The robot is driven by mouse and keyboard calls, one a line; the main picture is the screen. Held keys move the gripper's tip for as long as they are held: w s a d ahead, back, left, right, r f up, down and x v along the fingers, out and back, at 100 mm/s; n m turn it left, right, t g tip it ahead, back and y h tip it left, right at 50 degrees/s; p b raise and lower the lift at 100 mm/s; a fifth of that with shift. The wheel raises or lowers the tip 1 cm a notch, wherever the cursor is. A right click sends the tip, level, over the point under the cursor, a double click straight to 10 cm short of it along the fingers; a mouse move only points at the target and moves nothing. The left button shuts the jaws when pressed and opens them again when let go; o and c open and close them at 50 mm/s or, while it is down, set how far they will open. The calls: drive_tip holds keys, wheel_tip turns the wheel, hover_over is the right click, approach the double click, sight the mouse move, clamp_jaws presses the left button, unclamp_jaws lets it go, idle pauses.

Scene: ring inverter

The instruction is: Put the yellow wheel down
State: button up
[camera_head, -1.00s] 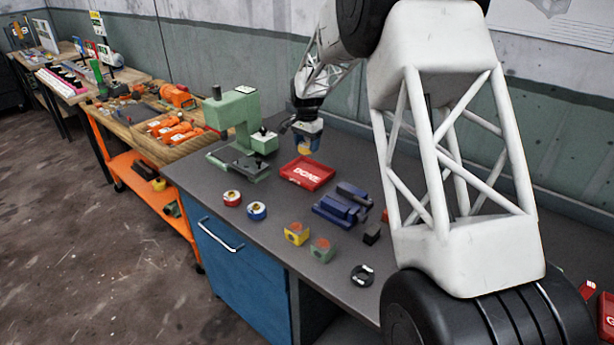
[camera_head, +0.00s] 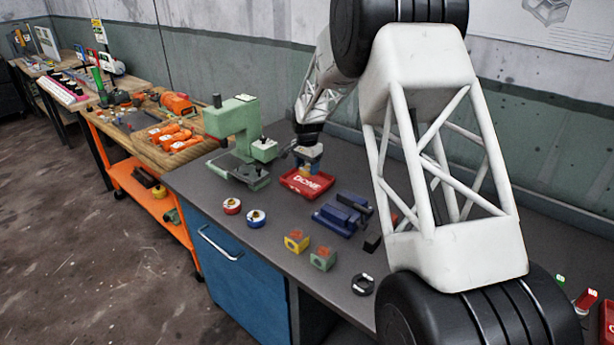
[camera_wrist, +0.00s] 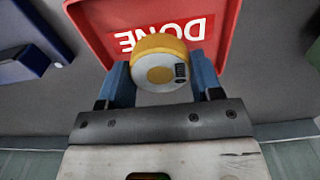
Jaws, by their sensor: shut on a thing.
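The yellow wheel (camera_wrist: 159,62) has a yellow rim and a pale face with a small dark mark. My gripper (camera_wrist: 161,80) is shut on it, with a blue finger on each side. In the wrist view the wheel lies in front of the red tray marked DONE (camera_wrist: 211,42). In the head view my gripper (camera_head: 309,166) is over the back part of the red tray (camera_head: 300,186), and the wheel is hardly visible there. I cannot tell whether the wheel touches the tray floor.
A green press (camera_head: 238,140) stands left of the tray and a blue vise (camera_head: 343,214) to its right. A red wheel (camera_head: 232,206), a blue wheel (camera_head: 256,218), a yellow block (camera_head: 297,241), a green block (camera_head: 322,258) and a black ring (camera_head: 363,284) sit nearer the front.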

sight(307, 175)
drive_tip(key=shift+f, duration=0.1)
drive_tip(key=shift+f, duration=1.85)
drive_tip(key=shift+f, duration=0.15)
drive_tip(key=o, duration=1.3)
drive_tip(key=shift+c, duration=0.2)
wheel_tip(307, 175, up, 12)
drive_tip(key=shift+r, duration=0.1)
drive_tip(key=shift+s+r, duration=0.1)
